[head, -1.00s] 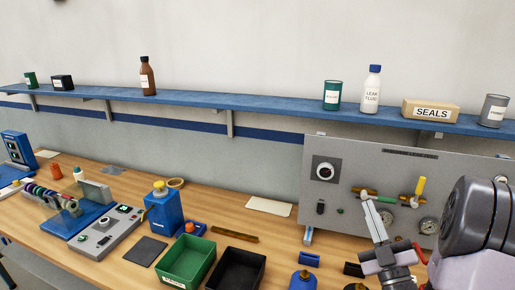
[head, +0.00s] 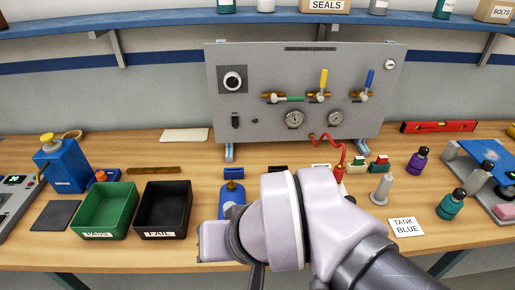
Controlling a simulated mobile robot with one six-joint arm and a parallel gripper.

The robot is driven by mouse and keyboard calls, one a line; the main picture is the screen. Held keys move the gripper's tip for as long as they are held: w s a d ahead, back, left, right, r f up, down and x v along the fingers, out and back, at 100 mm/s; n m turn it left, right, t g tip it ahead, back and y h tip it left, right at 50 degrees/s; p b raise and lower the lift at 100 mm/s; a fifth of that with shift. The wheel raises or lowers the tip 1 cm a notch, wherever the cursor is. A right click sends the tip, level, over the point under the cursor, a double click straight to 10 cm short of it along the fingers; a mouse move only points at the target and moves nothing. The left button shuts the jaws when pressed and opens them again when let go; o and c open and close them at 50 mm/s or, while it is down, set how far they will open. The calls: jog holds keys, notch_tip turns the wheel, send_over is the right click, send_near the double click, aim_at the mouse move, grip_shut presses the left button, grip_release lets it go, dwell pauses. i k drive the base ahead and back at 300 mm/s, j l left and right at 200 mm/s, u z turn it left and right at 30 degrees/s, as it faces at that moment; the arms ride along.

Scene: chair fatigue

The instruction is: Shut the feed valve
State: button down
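The grey test panel (head: 290,70) stands at the back of the bench and carries three lever valves on brass fittings. The green lever (head: 288,98) lies horizontal, pointing right. The yellow lever (head: 323,79) and the blue lever (head: 369,78) both stand upright. I cannot read any label that tells which one is the feed valve. My arm's pale, bulky wrist fills the lower middle, in front of the bench and below the panel. No gripper fingers can be made out, so I cannot see whether they are open. Nothing of mine touches the valves.
Two gauges (head: 293,119) sit below the valves, and a red hose (head: 335,146) curls down from the panel. A green bin (head: 104,206) and a black bin (head: 163,207) stand left. Bottles and a TANK BLUE card (head: 405,227) are right. A blue shelf (head: 170,17) runs above.

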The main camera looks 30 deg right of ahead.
aim_at(289, 99)
jog(key=z, duration=1.8)
jog(key=k+l+u, duration=0.35)
jog(key=k, duration=0.1)
